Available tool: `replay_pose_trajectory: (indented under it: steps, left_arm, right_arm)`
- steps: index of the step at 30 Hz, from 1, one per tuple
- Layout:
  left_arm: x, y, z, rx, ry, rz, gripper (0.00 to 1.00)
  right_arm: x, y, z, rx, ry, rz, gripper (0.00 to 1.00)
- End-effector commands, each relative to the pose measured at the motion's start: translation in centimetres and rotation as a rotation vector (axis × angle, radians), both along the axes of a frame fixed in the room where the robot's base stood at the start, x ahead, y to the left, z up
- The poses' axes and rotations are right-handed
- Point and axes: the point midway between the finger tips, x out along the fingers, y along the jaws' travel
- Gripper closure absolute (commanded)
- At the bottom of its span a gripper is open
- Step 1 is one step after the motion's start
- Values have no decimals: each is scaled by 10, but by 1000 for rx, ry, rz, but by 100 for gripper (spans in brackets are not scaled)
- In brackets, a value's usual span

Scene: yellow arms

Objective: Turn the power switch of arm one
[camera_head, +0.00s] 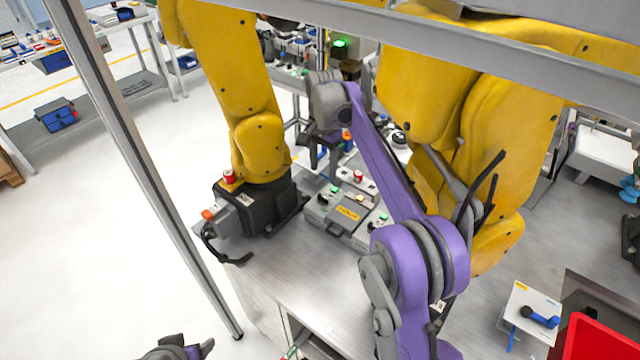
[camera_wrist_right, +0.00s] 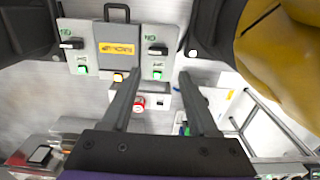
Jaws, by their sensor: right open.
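A grey control box (camera_head: 345,213) with a yellow label lies on the metal table between the yellow arms. In the right wrist view the box (camera_wrist_right: 115,18) has a black rotary switch on the left (camera_wrist_right: 72,44) and another on the right (camera_wrist_right: 157,50). Each has green markings beside it; I cannot read which one is arm one. My right gripper (camera_head: 325,152) is above the table behind the box, partly hidden by its own arm. In the wrist view its fingers (camera_wrist_right: 159,74) are apart and empty, below the right switch. My left gripper (camera_head: 182,350) barely shows at the bottom edge.
Two large yellow arms (camera_head: 225,60) flank the box closely. A red button (camera_wrist_right: 138,102) on a small white box and a yellow button (camera_wrist_right: 118,77) are near my right fingers. A metal post (camera_head: 135,165) stands left. The table front (camera_head: 300,285) is clear.

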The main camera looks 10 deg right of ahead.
Motion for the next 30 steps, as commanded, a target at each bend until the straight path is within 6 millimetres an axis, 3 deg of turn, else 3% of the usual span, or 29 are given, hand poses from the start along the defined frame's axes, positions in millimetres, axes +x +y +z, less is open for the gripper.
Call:
replay_pose_trajectory:
  steps: [9, 15, 21, 29, 30]
  left_arm:
    - [-5, 0, -11, 0, 9, 0, 31]
    - [-5, 0, -13, 0, 10, 0, 31]
    - [-6, 0, -14, 0, 11, 0, 31]
    - [-6, 0, -14, 0, 11, 0, 31]
    - [-6, 0, -14, 0, 11, 0, 31]
  right_arm:
    - [0, 0, -59, 0, 0, 0, 40]
    - [0, 0, -88, 0, 0, 1, 40]
    - [0, 0, -100, 0, 0, 1, 40]
    - [0, 0, -101, 0, 0, 1, 40]
    - [0, 0, -101, 0, 0, 1, 47]
